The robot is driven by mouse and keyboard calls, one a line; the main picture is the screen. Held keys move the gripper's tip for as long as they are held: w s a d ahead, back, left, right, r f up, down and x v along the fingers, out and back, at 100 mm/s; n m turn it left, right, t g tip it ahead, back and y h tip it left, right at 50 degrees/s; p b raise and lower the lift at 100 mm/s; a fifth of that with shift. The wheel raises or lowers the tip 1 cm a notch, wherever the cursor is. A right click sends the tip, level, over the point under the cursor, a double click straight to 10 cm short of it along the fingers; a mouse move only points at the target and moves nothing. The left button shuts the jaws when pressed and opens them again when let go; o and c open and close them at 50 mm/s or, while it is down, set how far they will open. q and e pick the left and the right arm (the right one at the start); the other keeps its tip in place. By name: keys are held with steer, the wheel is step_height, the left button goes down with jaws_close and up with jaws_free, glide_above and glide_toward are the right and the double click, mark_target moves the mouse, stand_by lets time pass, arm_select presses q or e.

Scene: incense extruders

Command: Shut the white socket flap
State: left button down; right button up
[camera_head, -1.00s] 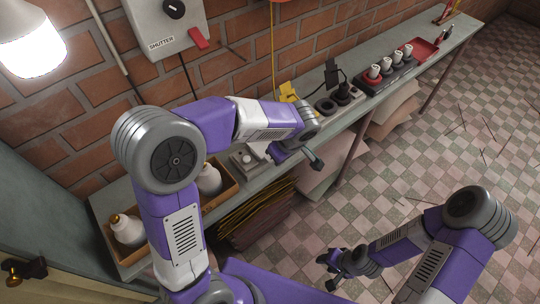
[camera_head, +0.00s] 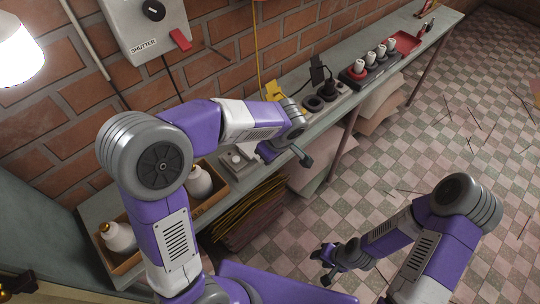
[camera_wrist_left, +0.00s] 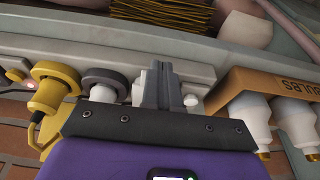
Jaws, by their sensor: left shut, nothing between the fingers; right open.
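My left gripper (camera_wrist_left: 161,87) is shut and empty, its fingers over the socket strip in the left wrist view. A white upright piece (camera_wrist_left: 138,88), perhaps the socket flap, stands just left of the fingers; I cannot tell whether they touch. A white knob (camera_wrist_left: 192,101) is just right of the fingers. In the head view a pale box with a white knob (camera_head: 237,158) sits on the bench, and my left wrist hides the bench beside it, so the flap's angle is unclear. My right gripper (camera_head: 326,265) is open and empty above the floor.
A yellow plug (camera_wrist_left: 52,88) and a dark grey round plug (camera_wrist_left: 105,84) are left of the fingers. A bulb crate (camera_wrist_left: 240,82) is to the right.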

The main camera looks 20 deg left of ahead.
arm_select(q)
steer(key=shift+w+a+r, duration=0.35)
steer(key=shift+a, duration=0.2)
steer(key=shift+r+p, duration=0.25)
steer(key=shift+p, duration=0.2)
steer(key=s+d+r+p, duration=0.3)
steer(key=d+r, duration=0.3)
steer(key=r, duration=0.4)
steer(key=shift+s+r+p, duration=0.3)
steer(key=shift+s+p, duration=0.05)
steer(key=shift+p, duration=0.5)
